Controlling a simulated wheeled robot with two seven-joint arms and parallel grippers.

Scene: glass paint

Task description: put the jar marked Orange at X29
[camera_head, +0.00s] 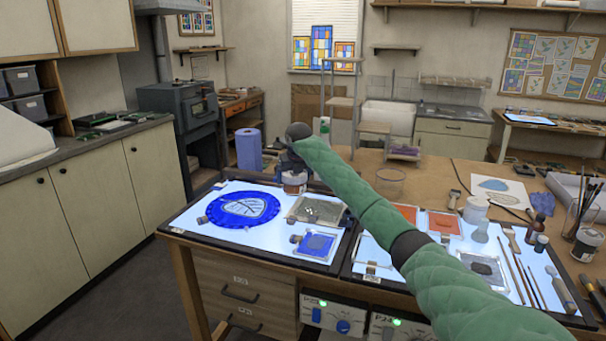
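My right arm reaches in from the lower right in a green padded sleeve. Its dark gripper (289,163) is at the back of the left light panel (190,217), directly over a small jar (295,184). The jar is upright, with a pale label and a reddish-brown lower part; its lettering is too small to read. The gripper covers the jar's top, and its fingers cannot be made out. I cannot read any X29 mark. My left gripper is not in view.
A blue round glass piece (242,208), a textured glass pane (317,210) and a small blue pane (316,243) lie on the left panel. A blue roll (248,149) stands behind it. Orange panes (444,223), brushes and a clear jar (475,209) crowd the right panel.

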